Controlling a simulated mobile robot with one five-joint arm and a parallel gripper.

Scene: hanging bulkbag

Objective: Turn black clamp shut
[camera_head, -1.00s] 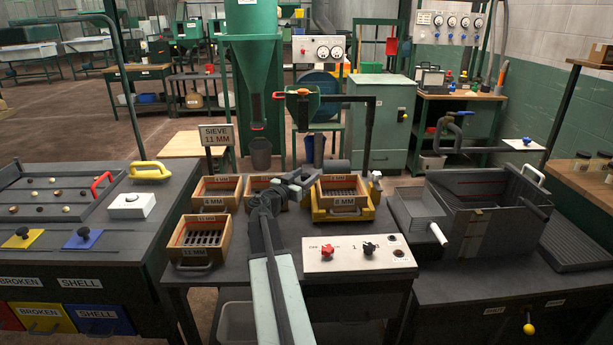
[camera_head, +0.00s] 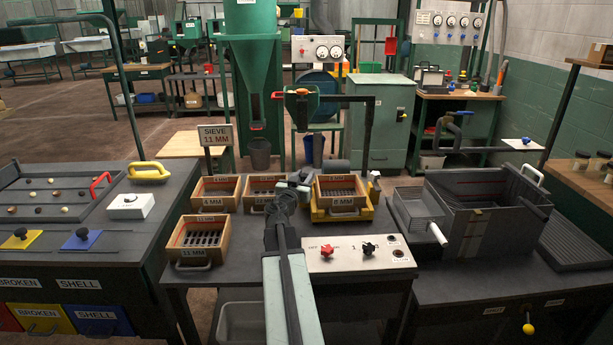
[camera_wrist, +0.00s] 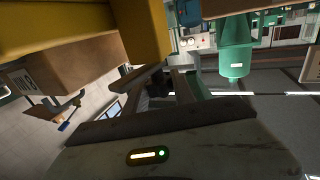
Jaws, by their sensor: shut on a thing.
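My gripper (camera_head: 300,180) is at the left side of the yellow sieve frame (camera_head: 320,215), beside the 8 MM wooden sieve box (camera_head: 345,187). In the wrist view my gripper (camera_wrist: 158,82) is shut on a small dark piece (camera_wrist: 158,88), which appears to be the black clamp. The fingers cover much of it, so its turn angle cannot be told. The yellow frame (camera_wrist: 80,22) and a wooden box (camera_wrist: 75,68) fill the upper left of the wrist view. A light-coloured clamp (camera_head: 374,184) stands upright at the frame's right side.
Other sieve boxes stand left of my arm, the 11 MM box (camera_head: 198,238) nearest. A control panel (camera_head: 358,254) with red and black knobs lies to the right of my arm. A grey bin (camera_head: 485,225) stands further right. A horizontal bar (camera_head: 345,98) hangs above.

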